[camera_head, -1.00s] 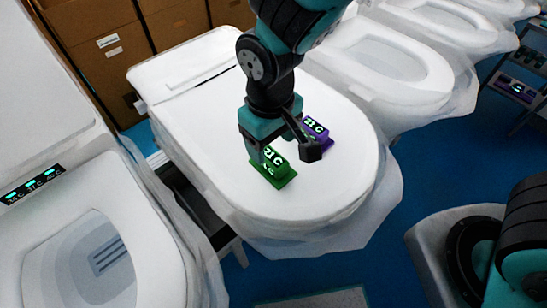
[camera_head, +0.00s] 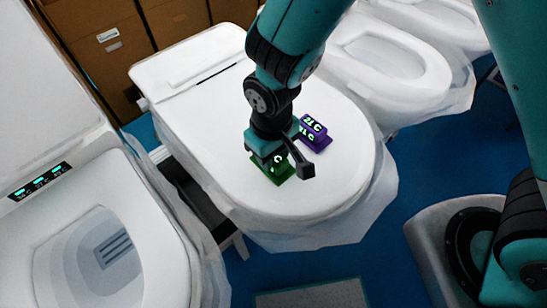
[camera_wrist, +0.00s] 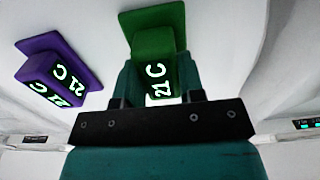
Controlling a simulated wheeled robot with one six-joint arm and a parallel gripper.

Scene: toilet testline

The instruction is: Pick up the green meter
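The green meter (camera_head: 284,176) sits on the closed white toilet lid, mostly covered by my gripper in the head view. In the wrist view the green meter (camera_wrist: 155,48) stands between the two fingers, with its "21 C" display facing the camera. My gripper (camera_head: 268,160) points down over it. In the wrist view my gripper (camera_wrist: 158,85) has one teal finger on each side of the meter body, very close to it. I cannot tell whether the fingers press on it. The meter's base still appears to rest on the lid.
A purple meter (camera_head: 313,131) stands on the lid just right of my gripper; the wrist view shows this purple meter (camera_wrist: 60,72) at left. The white lid (camera_head: 225,120) is otherwise clear. An open toilet (camera_head: 105,255) is at left, with more toilets (camera_head: 390,62) behind right.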

